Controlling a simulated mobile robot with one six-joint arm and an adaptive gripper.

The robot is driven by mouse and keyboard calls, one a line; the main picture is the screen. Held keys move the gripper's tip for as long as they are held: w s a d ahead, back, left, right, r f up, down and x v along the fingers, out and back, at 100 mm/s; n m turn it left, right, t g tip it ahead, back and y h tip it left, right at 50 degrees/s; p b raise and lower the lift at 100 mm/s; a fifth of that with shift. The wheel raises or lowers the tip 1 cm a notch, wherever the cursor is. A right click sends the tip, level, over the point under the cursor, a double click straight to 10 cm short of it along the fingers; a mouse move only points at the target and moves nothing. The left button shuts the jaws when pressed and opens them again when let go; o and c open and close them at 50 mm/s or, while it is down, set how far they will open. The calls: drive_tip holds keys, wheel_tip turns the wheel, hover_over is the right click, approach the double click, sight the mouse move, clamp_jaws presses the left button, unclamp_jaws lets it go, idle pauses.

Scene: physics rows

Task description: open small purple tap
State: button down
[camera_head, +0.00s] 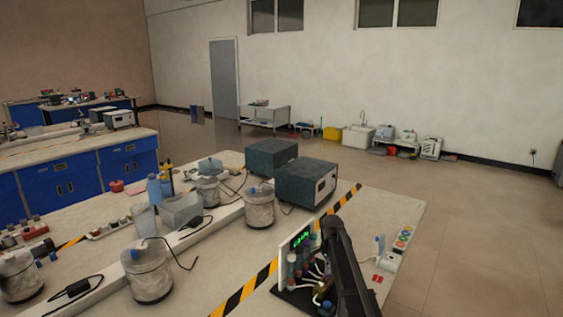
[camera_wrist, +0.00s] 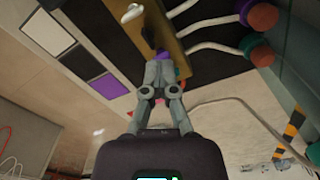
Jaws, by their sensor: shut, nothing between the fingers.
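The small purple tap (camera_wrist: 163,56) shows in the wrist view as a bit of purple at the tips of my gripper, on a brown-yellow bar (camera_wrist: 178,38). My gripper (camera_wrist: 158,60) is shut, with its grey fingers together and nothing between them. Its fingertips overlap the tap in the picture and hide part of it; I cannot tell whether they touch. In the head view my dark arm stands in front of the tap apparatus (camera_head: 298,250), and neither the small purple tap nor my fingertips can be made out there.
A white tap handle (camera_wrist: 132,12) sits farther along the bar. White tubes (camera_wrist: 215,46) run to red-brown capped fittings (camera_wrist: 262,54) at the right. A dark panel with white and purple squares (camera_wrist: 110,85) lies left. Dark boxes (camera_head: 306,182) and wrapped jars (camera_head: 150,272) stand on the bench.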

drive_tip(key=shift+n, duration=0.5)
drive_tip(key=n, duration=0.3)
drive_tip(key=shift+n, duration=1.9)
drive_tip(key=c, duration=1.1)
unclamp_jaws()
drive_tip(key=shift+c, duration=0.2)
drive_tip(key=shift+r+p, duration=3.55)
